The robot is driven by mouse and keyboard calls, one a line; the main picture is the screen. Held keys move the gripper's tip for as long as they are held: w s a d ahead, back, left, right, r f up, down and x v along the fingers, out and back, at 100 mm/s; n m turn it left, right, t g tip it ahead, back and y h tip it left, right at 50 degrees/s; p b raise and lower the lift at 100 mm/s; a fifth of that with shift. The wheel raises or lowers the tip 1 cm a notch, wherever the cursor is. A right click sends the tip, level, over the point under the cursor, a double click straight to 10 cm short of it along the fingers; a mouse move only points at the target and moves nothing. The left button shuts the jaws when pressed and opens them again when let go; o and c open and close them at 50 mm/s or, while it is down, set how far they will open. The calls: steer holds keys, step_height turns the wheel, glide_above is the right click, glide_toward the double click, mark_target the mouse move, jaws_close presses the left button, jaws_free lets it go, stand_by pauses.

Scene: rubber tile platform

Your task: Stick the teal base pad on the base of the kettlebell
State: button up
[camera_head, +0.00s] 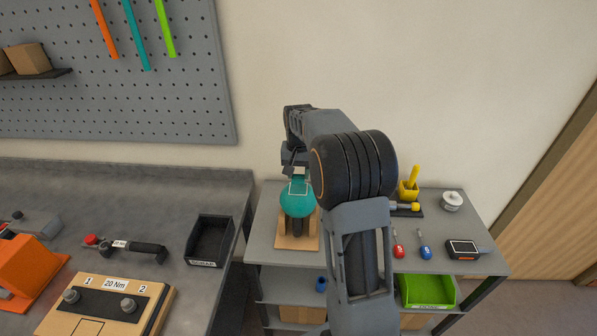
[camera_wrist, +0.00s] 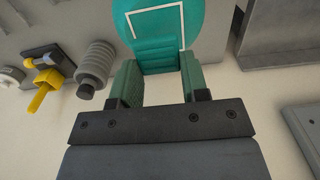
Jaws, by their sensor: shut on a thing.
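The teal base pad (camera_head: 297,199) is a round disc with a white angular outline on its face. In the wrist view the pad (camera_wrist: 190,18) has a ribbed teal block at its near edge, and my gripper (camera_wrist: 160,82) is shut on that block with a green finger on each side. In the head view my gripper (camera_head: 299,172) is at the pad's upper edge. A dark shape, seemingly the kettlebell (camera_head: 297,229), shows just below the pad over a wooden board (camera_head: 284,243). The pad hides most of it, and I cannot tell whether they touch.
The grey shelf table (camera_head: 375,250) carries a yellow holder (camera_head: 408,190), red and blue screwdrivers (camera_head: 398,245), a black device (camera_head: 462,249) and a silver round part (camera_head: 452,200). A green bin (camera_head: 427,291) is below. A black bin (camera_head: 210,240) stands on the left bench. My arm hides the table's middle.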

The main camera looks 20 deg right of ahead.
mark_target(299, 175)
steer(key=shift+f, duration=0.2)
steer(key=shift+f+b, duration=0.75)
steer(key=shift+f, duration=0.25)
steer(key=shift+f, duration=0.15)
stand_by(0.8)
steer(key=shift+f, duration=0.5)
steer(key=shift+s+f, duration=0.1)
stand_by(0.6)
steer(key=o, duration=0.9)
step_height(299, 175, up, 14)
steer(key=shift+f+b, duration=0.1)
steer(key=shift+b, duration=0.45)
